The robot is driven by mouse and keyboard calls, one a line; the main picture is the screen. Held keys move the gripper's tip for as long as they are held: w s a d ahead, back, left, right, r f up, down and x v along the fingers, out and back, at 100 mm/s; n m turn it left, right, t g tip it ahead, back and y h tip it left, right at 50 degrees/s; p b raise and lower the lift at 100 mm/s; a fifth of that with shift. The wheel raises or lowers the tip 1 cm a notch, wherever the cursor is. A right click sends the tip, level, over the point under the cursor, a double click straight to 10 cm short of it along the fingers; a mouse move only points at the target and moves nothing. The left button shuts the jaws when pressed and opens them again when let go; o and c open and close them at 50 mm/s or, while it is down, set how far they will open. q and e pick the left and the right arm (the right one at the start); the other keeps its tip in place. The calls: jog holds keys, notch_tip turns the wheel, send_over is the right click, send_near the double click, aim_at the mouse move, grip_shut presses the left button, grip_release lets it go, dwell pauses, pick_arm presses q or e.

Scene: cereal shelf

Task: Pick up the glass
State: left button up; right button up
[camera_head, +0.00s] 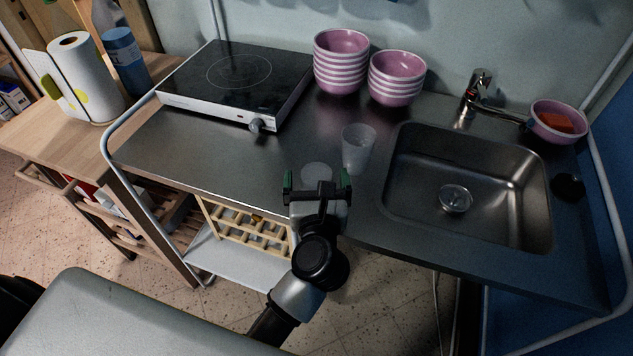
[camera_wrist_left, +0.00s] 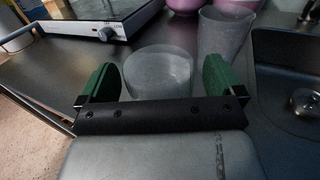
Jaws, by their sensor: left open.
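A frosted, clear glass (camera_head: 317,172) stands on the metal counter near its front edge. In the wrist view the same glass (camera_wrist_left: 158,72) sits between the green fingers, and its lower part is hidden by the gripper body. My left gripper (camera_head: 317,184) is open, with one finger to each side of the glass; I cannot tell whether they touch it. A second, taller-looking glass (camera_head: 358,148) stands behind and to the right, near the sink, and also shows in the wrist view (camera_wrist_left: 223,32). My right gripper is not in view.
Two stacks of pink bowls (camera_head: 341,62) stand at the back. A hotplate (camera_head: 236,80) is at the back left. The sink (camera_head: 470,185) with its tap (camera_head: 477,95) lies to the right. The counter left of the glass is clear.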

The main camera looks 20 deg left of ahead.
pick_arm(q)
jog(key=c, duration=1)
jog(key=shift+c, duration=0.8)
jog(key=shift+r, duration=0.1)
